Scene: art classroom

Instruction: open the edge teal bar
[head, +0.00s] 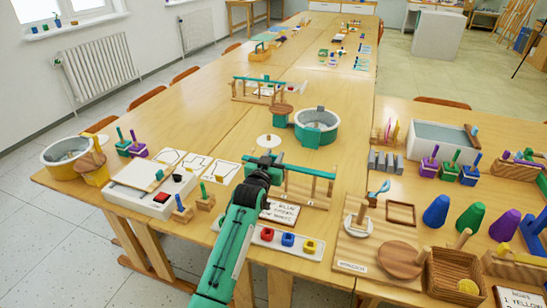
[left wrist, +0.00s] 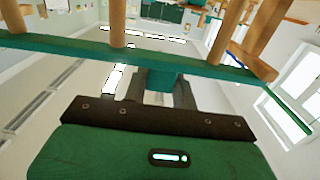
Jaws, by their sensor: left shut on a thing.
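The teal bar (head: 308,170) lies across the top of a low wooden frame (head: 329,190) near the table's front edge. In the left wrist view the teal bar (left wrist: 60,47) runs across the picture in front of wooden posts (left wrist: 117,22). My left gripper (head: 264,161) reaches in from the front and is at the bar's left part. In the left wrist view its two dark fingers (left wrist: 160,88) are closed around a teal piece at the bar. The hand hides part of the bar and frame in the head view. My right gripper is in neither view.
A second frame with a teal bar (head: 258,79) stands farther back. A teal round container (head: 316,127) is behind the near frame. A sign (head: 281,212) and a white tray with coloured blocks (head: 288,241) lie in front. A white board (head: 152,185) is at left.

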